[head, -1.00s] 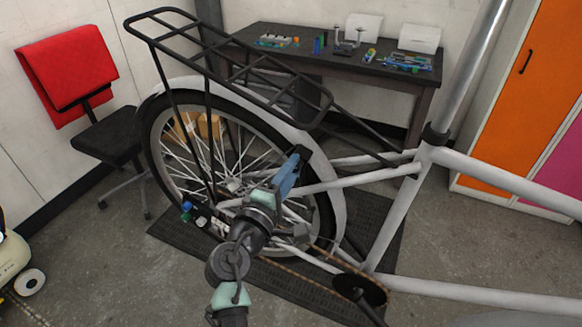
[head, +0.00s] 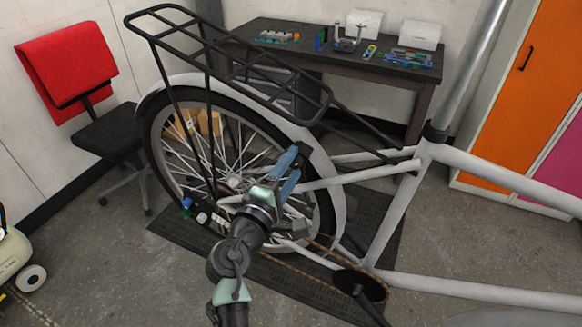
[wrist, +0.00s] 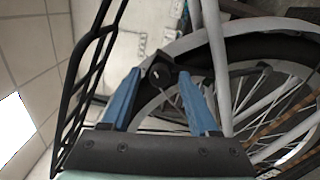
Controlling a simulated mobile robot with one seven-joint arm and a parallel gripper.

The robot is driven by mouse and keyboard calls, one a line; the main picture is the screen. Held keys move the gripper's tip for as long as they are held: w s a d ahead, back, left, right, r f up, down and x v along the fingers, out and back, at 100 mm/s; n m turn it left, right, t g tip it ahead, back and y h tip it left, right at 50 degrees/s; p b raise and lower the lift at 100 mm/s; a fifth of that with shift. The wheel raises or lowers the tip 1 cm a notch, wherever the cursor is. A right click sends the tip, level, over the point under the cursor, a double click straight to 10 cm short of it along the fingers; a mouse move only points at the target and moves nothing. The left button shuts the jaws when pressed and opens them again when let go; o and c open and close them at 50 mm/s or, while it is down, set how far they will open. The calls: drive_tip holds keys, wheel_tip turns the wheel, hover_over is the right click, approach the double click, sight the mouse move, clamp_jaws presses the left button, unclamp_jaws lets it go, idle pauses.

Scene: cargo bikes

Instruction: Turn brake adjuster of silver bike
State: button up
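The silver bike (head: 400,205) stands across the head view, with its rear wheel and black rack to the left. My gripper (head: 294,161) is at the rear wheel, beside the bike's rear frame tubes, and its two blue fingers are apart. In the wrist view, a small dark round knob (wrist: 160,76) on a black bracket appears between the fingertips (wrist: 159,72). It looks like the brake adjuster, but I cannot be sure. I cannot tell whether either finger touches it. In the head view the knob is hidden or too small to make out.
The black rack (head: 235,65) rises above and behind my gripper. Wheel spokes and the chain (head: 300,270) are close to my arm. A dark workbench (head: 385,85) with tools stands behind. A red chair (head: 72,70) is at left, and an orange cabinet (head: 522,100) at right.

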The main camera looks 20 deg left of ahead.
drive_tip(key=s+b, duration=0.2)
drive_tip(key=s, duration=1.1)
drive_tip(key=shift+a, duration=0.2)
drive_tip(key=w+d+r+m+t, duration=0.25)
drive_tip(key=d+r+m, duration=0.3)
drive_tip(key=r, duration=0.55)
drive_tip(key=w+d+r+m+t, duration=0.1)
drive_tip(key=w+d+r+m, duration=0.35)
drive_tip(key=r, duration=0.65)
drive_tip(key=s+d+r+m+t, duration=0.2)
drive_tip(key=s+d+r+m, duration=0.1)
drive_tip(key=r, duration=0.3)
drive_tip(key=s+d+r+m+t, duration=0.2)
drive_tip(key=s+d+r+m, duration=0.1)
drive_tip(key=s+r, duration=0.2)
drive_tip(key=s+d+r+m+t, duration=0.2)
drive_tip(key=s+r, duration=0.3)
drive_tip(key=r, duration=0.4)
drive_tip(key=shift+d+r+m+y, duration=0.2)
drive_tip(key=shift+d+m+y, duration=0.15)
drive_tip(key=shift+d, duration=0.45)
